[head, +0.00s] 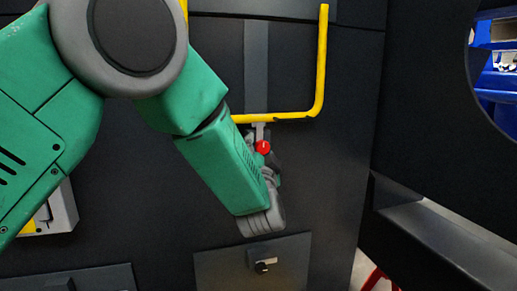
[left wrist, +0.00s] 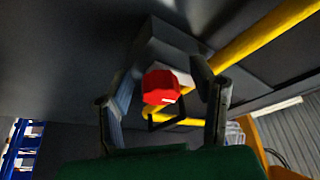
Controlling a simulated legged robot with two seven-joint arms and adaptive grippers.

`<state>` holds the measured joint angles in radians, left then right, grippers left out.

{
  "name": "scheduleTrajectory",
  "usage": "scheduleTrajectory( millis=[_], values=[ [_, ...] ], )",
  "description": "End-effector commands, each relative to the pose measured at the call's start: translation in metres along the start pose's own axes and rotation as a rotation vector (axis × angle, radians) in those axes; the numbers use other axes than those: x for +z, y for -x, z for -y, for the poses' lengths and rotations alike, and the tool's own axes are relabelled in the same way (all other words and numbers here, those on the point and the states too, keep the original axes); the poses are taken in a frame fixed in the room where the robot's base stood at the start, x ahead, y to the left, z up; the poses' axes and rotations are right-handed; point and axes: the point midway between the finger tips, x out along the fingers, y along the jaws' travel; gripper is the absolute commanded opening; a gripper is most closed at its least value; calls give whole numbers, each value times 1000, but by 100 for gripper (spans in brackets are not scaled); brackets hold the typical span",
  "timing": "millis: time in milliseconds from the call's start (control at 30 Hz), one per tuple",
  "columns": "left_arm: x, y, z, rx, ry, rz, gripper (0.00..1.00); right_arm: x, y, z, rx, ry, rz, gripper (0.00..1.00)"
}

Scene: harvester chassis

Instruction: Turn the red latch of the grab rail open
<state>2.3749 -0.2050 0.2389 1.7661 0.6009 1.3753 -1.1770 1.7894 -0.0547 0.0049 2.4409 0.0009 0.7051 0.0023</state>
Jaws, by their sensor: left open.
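The red latch (head: 263,147) sits just under the lower bar of the yellow grab rail (head: 322,62) in the head view. In the left wrist view the red latch (left wrist: 160,87) shows as a red knob between the two fingers. My left gripper (left wrist: 163,105) is open, with one finger on each side of the latch and a visible gap to each. In the head view my left gripper (head: 272,160) is partly hidden behind my green arm. The yellow rail (left wrist: 265,35) runs behind the right finger in the wrist view. My right gripper is not in view.
A dark panel (head: 310,170) backs the rail. A small black knob (head: 262,267) sits on a plate below my left wrist. A dark ledge (head: 440,240) juts out at the right. A round opening (head: 500,70) at upper right shows blue shelving.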

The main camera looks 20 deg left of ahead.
Motion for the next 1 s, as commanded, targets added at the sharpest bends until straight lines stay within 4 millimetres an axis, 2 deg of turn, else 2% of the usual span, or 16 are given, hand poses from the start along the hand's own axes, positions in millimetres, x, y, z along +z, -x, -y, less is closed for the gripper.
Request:
scheduleTrajectory(
  millis=[100,233,267,667,1000],
  values=[
    [-1,0,-1,1,0,-1,51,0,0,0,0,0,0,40],
    [1,-1,-1,2,0,0,5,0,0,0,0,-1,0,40],
    [1,-1,-1,3,1,0,1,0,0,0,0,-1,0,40],
    [4,-1,-4,-11,43,4,1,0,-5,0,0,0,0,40],
    [6,0,-8,-99,259,7,1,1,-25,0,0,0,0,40]
  ],
)
